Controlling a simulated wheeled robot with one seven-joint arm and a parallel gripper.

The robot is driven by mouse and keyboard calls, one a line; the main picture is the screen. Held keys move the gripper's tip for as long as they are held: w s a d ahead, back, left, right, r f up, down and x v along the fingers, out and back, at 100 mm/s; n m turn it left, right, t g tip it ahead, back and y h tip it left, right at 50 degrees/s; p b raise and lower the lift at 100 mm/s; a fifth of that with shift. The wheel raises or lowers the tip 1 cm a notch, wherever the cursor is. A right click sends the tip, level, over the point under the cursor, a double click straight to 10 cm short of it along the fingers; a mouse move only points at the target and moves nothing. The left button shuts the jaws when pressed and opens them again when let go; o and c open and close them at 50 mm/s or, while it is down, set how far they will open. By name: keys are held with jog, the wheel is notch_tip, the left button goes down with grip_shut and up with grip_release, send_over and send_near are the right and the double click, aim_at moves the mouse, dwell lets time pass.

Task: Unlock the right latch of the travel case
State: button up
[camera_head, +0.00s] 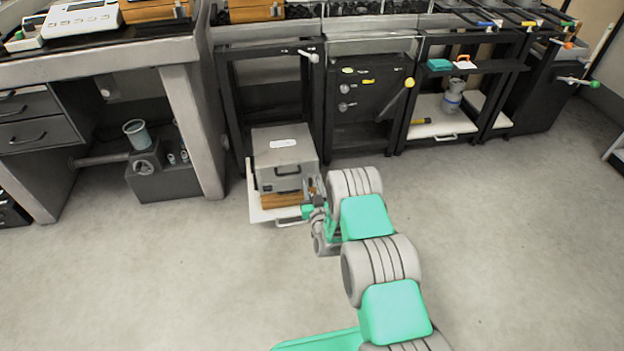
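The travel case appears to be the grey box (270,155) with a pale label on its lid. A dark handle (288,169) shows on its front face. It sits above a brown wooden part (285,200) low at the front of the black rack. My gripper (314,203) is at the case's front right corner, close to or touching it; I cannot tell which. The fingers are small and partly hidden by my wrist, so their opening does not show. The right latch is not clear to see behind my gripper.
A white pull-out shelf (260,214) bears the case and sticks out over the floor. Black racks (365,95) stand behind and to the right. A grey bench (190,110) stands at left with a blue beaker (137,134) under it. The floor (510,240) at right is clear.

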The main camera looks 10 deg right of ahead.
dwell(0.3)
grip_shut()
dwell(0.5)
